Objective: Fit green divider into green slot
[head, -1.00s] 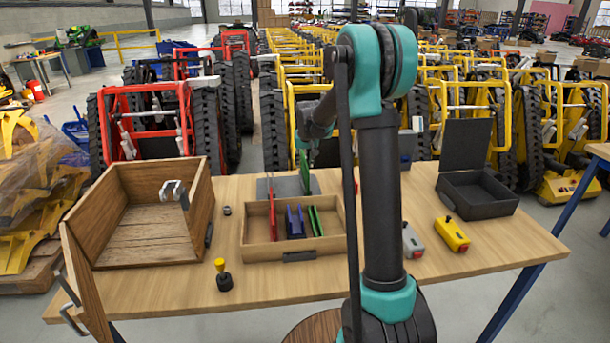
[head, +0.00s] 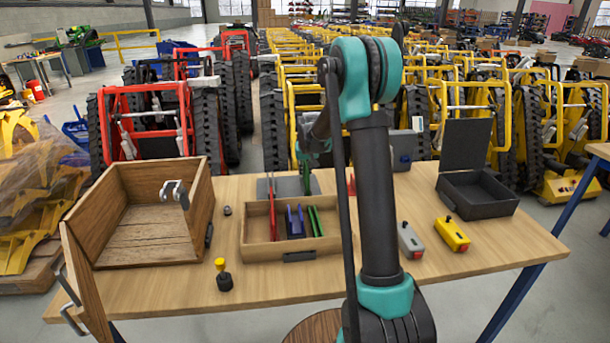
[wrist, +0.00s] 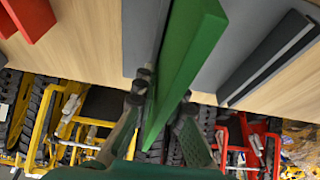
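The green divider (wrist: 183,65) stands upright at the grey plate (head: 290,187) behind the wooden tray. My gripper (wrist: 162,100) has a finger on each side of the divider in the wrist view and looks closed on it. In the head view the divider (head: 306,178) shows just below my gripper, whose fingertips are hard to make out there. The green slot (head: 316,221), a pair of thin green rails, is at the right in the tray (head: 255,250). Whether the divider's lower edge touches the plate cannot be told.
Blue rails (head: 295,221) and a red divider (head: 271,215) are in the tray to the left of the green slot. An open wooden box (head: 140,260) stands at left. A black open box (head: 478,203), a yellow block (head: 453,234) and a grey block (head: 410,240) are at right.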

